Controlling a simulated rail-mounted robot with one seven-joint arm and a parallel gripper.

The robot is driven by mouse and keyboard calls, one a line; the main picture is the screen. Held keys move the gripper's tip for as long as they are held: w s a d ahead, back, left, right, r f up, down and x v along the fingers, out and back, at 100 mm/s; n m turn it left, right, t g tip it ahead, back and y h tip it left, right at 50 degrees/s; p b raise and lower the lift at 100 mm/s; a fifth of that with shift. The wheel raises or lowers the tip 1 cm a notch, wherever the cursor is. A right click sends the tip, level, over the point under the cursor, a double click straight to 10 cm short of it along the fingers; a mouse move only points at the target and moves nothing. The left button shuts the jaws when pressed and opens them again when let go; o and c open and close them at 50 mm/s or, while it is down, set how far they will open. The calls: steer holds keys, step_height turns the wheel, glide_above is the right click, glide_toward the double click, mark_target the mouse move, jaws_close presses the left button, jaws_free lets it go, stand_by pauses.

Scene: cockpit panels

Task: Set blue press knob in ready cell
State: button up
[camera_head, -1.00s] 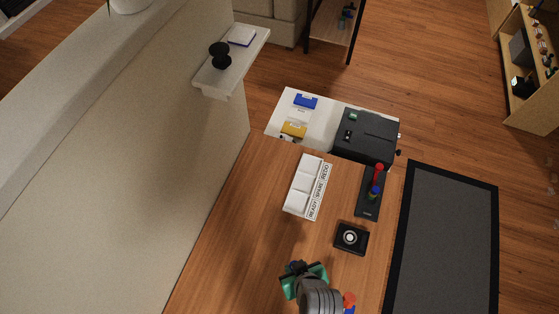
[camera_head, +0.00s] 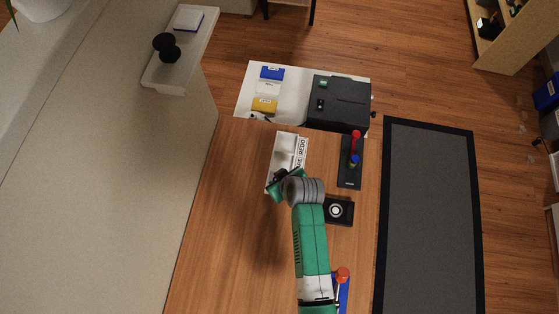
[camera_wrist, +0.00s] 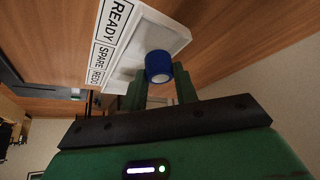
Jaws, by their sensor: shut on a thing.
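The blue press knob (camera_wrist: 158,67) is a short blue cylinder with a pale round end, held between the fingers of my gripper (camera_wrist: 160,84). The white tray (camera_wrist: 157,43) carries the labels READY, SPARE and REDO along one side. In the wrist view the knob overlaps the tray near its READY end; I cannot tell whether it touches the cell floor. In the head view my gripper (camera_head: 281,186) is over the near end of the tray (camera_head: 286,142). It hides the ready cell, and the knob does not show there.
Right of the tray stand a black stand with red and blue parts (camera_head: 350,175) and a black block with a white ring (camera_head: 338,211). A dark box (camera_head: 338,102) and blue and yellow cards stand beyond. The left part of the wooden table (camera_head: 222,220) is clear.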

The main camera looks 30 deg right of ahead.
steer(key=shift+w+d+f, duration=0.1)
steer(key=shift+w+d, duration=0.1)
steer(key=shift+w, duration=0.2)
steer(key=shift+f, duration=1.75)
steer(key=shift+s+f+b, duration=0.1)
steer(key=shift+f+b, duration=0.05)
steer(key=shift+b, duration=0.25)
steer(key=o, duration=1)
steer(key=shift+r, duration=0.25)
steer(key=p+v, duration=0.2)
steer(key=v, duration=1)
steer(key=shift+p, duration=0.3)
